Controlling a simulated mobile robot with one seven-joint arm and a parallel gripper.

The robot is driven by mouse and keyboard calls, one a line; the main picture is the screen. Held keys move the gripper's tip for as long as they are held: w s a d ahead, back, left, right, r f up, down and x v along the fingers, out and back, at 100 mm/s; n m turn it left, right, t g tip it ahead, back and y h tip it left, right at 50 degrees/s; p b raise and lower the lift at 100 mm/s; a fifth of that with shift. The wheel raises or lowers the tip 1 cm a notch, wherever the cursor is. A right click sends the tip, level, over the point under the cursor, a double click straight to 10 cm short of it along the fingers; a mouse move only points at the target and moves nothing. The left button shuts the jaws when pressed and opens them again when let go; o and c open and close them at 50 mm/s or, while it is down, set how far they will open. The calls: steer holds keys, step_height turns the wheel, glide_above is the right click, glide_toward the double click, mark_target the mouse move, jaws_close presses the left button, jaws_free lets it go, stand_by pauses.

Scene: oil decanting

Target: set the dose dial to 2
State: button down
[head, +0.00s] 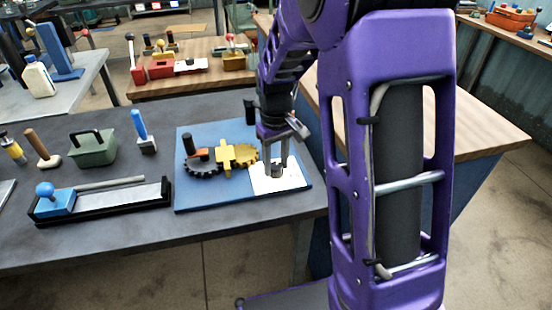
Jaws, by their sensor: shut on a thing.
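A white dial plate (294,181) lies at the right end of a blue board (225,201) on the dark table. My gripper (277,168) reaches down over this plate from above. Its fingers are shut on a small grey dial knob (275,174) that stands on the plate. The fingers hide part of the knob. Any numbers or pointer on the dial are too small to read, so I cannot tell its setting.
Left of the plate on the board are a yellow gear (245,154) with a yellow block and a black gear (203,168) with an orange-red crank. Further left stand a green box (93,150), a blue-handled tool (141,128) and a long black tray (47,216).

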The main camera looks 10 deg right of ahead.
mark_target(276, 166)
steer(key=shift+m+p, duration=0.6)
steer(key=shift+m, duration=1.6)
steer(key=shift+c, duration=1.9)
jaws_free()
step_height(276, 166, up, 18)
steer(key=p, duration=0.2)
steer(key=shift+f, duration=0.25)
